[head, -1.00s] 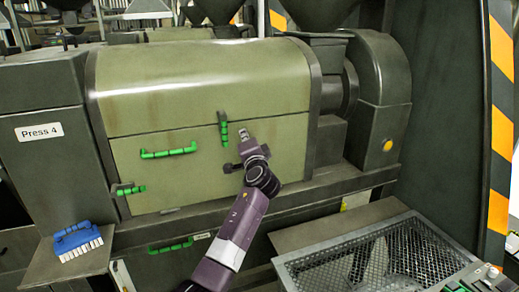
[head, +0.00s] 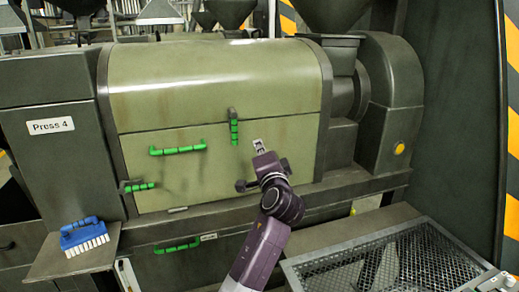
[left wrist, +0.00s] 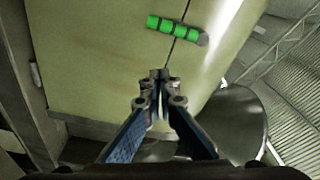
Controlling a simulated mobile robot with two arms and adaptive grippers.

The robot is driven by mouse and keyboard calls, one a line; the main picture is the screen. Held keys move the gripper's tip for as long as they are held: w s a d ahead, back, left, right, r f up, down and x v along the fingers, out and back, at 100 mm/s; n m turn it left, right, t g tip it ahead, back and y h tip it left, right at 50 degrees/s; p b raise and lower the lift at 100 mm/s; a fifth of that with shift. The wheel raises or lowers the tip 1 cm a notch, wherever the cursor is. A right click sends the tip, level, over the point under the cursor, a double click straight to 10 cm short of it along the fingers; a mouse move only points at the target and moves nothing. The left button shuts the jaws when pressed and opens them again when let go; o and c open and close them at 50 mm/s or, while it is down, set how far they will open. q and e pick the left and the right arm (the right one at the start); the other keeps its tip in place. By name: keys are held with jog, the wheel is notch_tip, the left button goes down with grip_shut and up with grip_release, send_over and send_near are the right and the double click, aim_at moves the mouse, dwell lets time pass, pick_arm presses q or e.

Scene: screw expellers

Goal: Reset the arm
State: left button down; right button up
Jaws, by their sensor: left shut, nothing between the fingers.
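My left gripper (head: 259,146) is in front of the green-beige press cover (head: 200,75), just right of and below the upright green-grip latch (head: 234,127). Its fingers are closed together with nothing between them. In the left wrist view the closed fingertips (left wrist: 160,75) point at the cover panel, below the green-grip latch (left wrist: 176,30), with a gap in the picture between them. My purple arm comes up from the bottom of the head view. My right gripper is not in view.
A horizontal green handle (head: 178,149) and a lower-left green latch (head: 138,186) sit on the front panel. A blue brush (head: 83,235) lies on the left ledge. A mesh-covered tray (head: 390,262) stands at the lower right. A striped post (head: 511,150) is at the right edge.

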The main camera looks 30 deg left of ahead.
pick_arm(q)
jog(key=shift+w+d, duration=0.1)
dwell(0.3)
